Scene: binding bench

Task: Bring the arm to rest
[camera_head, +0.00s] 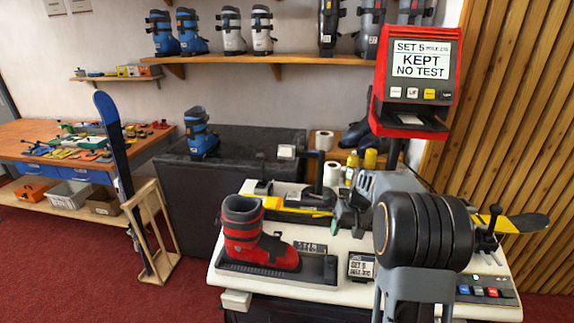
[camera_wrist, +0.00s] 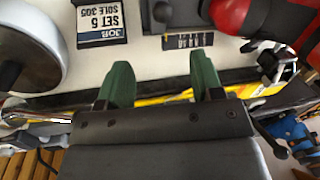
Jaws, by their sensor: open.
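My arm reaches over the white binding bench (camera_head: 330,270), its dark round joint large at the front right. My gripper (camera_head: 349,218) shows partly behind that joint, above the bench. In the wrist view my gripper (camera_wrist: 161,82) has two green fingers spread well apart with nothing held between them. A yellow and black ski (camera_head: 300,211) lies across the bench; its yellow part (camera_wrist: 150,98) shows beyond the fingers. Whether the fingers touch anything cannot be told.
A red ski boot (camera_head: 255,240) stands on a black plate at the bench's left. A job display (camera_head: 361,267) stands near the front. A red-framed screen (camera_head: 418,66) reads "KEPT NO TEST". A blue ski (camera_head: 113,140) leans in a wooden rack (camera_head: 160,232). Red carpet at left is clear.

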